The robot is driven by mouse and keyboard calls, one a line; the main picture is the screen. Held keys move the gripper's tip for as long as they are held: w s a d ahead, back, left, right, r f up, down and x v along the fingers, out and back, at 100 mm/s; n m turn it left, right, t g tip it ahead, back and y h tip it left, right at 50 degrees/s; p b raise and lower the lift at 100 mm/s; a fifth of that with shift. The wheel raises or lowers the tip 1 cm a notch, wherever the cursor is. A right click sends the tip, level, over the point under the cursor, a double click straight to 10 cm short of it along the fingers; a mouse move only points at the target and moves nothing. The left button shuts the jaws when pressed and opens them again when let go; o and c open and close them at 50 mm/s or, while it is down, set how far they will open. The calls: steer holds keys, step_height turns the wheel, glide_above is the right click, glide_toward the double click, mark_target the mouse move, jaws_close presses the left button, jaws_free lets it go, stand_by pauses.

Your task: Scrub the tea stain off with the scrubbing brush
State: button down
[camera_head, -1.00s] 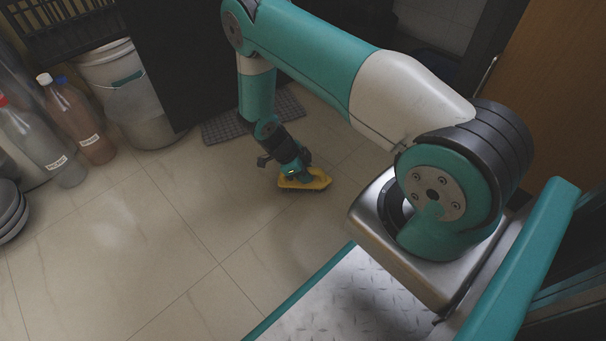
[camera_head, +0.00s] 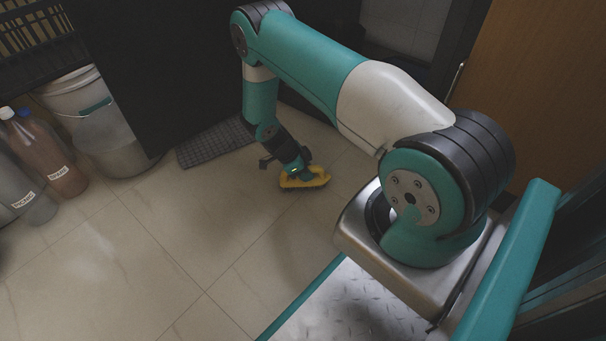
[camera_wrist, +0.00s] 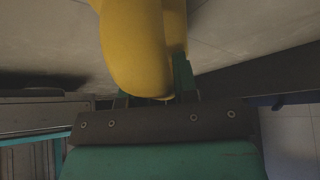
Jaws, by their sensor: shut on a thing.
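The scrubbing brush (camera_head: 306,178) is yellow and shows in the middle of the head view, low over the tiled floor. My gripper (camera_head: 296,170) is shut on it; whether its bristles touch the floor I cannot tell. In the wrist view the yellow brush (camera_wrist: 135,45) fills the upper middle, between the fingers of my gripper (camera_wrist: 150,90). A tea stain cannot be made out for certain; the floor shows only faint pale smudges.
A white bucket (camera_head: 88,110) and bottles (camera_head: 55,160) stand at the left. A dark grey mat (camera_head: 215,143) lies against a black cabinet (camera_head: 170,60). A wooden door (camera_head: 545,90) is at the right. The tiled floor (camera_head: 150,250) in front is clear.

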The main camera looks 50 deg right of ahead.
steer(key=shift+d+r, duration=0.25)
steer(key=shift+d, duration=0.5)
step_height(320, 180, up, 4)
steer(key=shift+f+p, duration=0.25)
steer(key=shift+p, duration=0.8)
steer(key=shift+a+r+p, duration=0.1)
steer(key=shift+r+p, duration=2.1)
steer(key=shift+r, duration=0.2)
